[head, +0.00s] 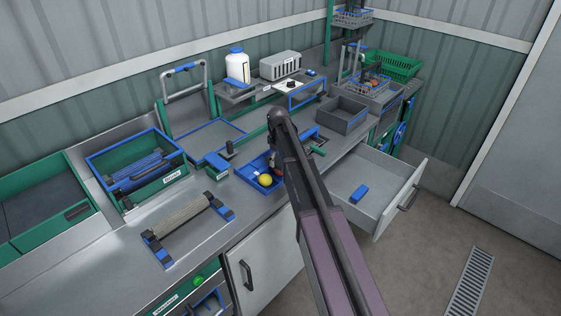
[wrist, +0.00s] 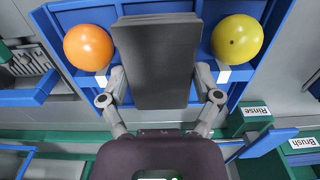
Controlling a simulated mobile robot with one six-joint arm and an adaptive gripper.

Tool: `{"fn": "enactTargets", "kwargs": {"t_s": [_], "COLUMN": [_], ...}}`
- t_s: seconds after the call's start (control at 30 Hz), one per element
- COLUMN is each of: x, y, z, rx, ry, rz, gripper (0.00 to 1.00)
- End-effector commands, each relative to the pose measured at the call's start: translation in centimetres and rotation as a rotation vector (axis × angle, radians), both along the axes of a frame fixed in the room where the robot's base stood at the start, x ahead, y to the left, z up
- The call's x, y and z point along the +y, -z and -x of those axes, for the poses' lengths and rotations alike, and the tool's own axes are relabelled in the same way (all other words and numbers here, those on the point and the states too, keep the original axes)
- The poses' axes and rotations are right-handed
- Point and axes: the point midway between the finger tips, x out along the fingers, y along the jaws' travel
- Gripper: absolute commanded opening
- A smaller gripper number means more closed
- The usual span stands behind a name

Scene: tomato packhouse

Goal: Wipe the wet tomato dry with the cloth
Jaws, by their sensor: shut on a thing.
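My gripper (wrist: 157,82) is shut on a dark grey folded pad (wrist: 155,50), which looks like the cloth, and holds it over a blue tray (wrist: 88,15). An orange tomato (wrist: 88,47) sits to the left of the pad and a yellow tomato (wrist: 237,39) to its right in the wrist view, each in the tray. I cannot tell from the picture which tomato is wet. In the head view the yellow tomato (head: 265,180) shows at the front of the tray (head: 248,172). My arm largely hides the gripper there.
An open drawer (head: 405,196) with a blue block (head: 360,192) juts out right of the tray. A roller stand (head: 183,216) is at the left front. Boxes labelled Rinse (wrist: 245,121) and Brush (wrist: 299,158) are close by. A grey bin (head: 342,115) stands behind right.

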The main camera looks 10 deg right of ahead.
Motion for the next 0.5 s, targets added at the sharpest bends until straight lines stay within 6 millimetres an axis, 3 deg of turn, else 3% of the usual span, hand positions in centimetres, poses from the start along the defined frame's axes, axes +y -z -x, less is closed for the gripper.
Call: {"fn": "enactTargets", "kwargs": {"t_s": [0.5], "x": [0.9], "y": [0.0], "z": [-1.3], "rx": [0.0], "ry": [0.0], "rz": [0.0], "gripper": [0.37]}}
